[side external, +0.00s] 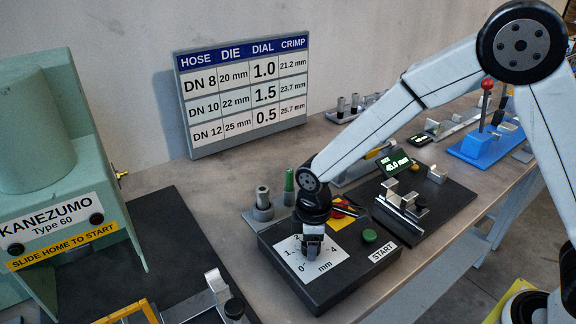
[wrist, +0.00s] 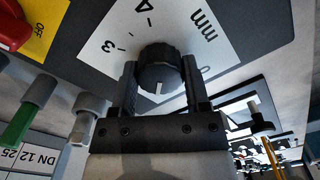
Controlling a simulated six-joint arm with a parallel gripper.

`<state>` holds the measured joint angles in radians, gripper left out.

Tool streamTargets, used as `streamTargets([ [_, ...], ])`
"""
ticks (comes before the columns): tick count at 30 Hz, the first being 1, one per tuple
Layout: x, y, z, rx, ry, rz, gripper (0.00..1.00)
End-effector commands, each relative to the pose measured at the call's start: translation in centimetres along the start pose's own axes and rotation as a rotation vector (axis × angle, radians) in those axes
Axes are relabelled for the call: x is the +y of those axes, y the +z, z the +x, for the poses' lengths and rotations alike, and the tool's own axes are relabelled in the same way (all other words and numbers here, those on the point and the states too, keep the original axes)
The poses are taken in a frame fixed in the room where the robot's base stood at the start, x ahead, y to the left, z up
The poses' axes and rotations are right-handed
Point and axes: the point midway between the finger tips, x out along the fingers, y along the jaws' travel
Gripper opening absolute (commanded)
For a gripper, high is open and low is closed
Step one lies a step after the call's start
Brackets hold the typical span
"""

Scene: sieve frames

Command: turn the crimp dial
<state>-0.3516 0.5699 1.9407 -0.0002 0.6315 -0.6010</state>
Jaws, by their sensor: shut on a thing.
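The black crimp dial (wrist: 160,57) has a knurled rim and a white pointer line. The pointer faces the bottom of the wrist view, toward my gripper's palm. My gripper (wrist: 160,88) is shut on the dial, one finger on each side. In the side view my gripper (side external: 312,246) points down over the white scale plate (side external: 330,262) and hides the dial. On the scale plate (wrist: 118,38) in the wrist view, 0, 3, 4 and "mm" show; the marks behind my gripper are hidden.
The dark control box (side external: 345,284) also carries a green START button (side external: 370,236) and a red switch (side external: 340,211) on yellow. Posts, one green (side external: 289,181), stand behind it. A chart board (side external: 245,95) lists dial values 1.0, 1.5 and 0.5. A green KANEZUMO machine (side external: 50,170) stands left.

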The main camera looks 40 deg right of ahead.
Motion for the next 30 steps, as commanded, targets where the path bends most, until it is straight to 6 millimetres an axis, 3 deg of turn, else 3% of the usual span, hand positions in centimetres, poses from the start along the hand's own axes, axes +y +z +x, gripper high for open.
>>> streamTargets([
  [9, 0.02, -0.08, -0.10, 0.002, 0.001, 0.146, 0.01],
  [23, 0.03, -0.10, -0.12, 0.003, 0.001, 0.168, 0.01],
  [24, 0.03, -0.10, -0.12, 0.003, 0.001, 0.168, 0.69],
  [27, 0.02, -0.09, -0.10, 0.002, 0.001, 0.168, 0.95],
  [30, 0.01, -0.07, -0.07, 0.002, 0.001, 0.167, 0.95],
])
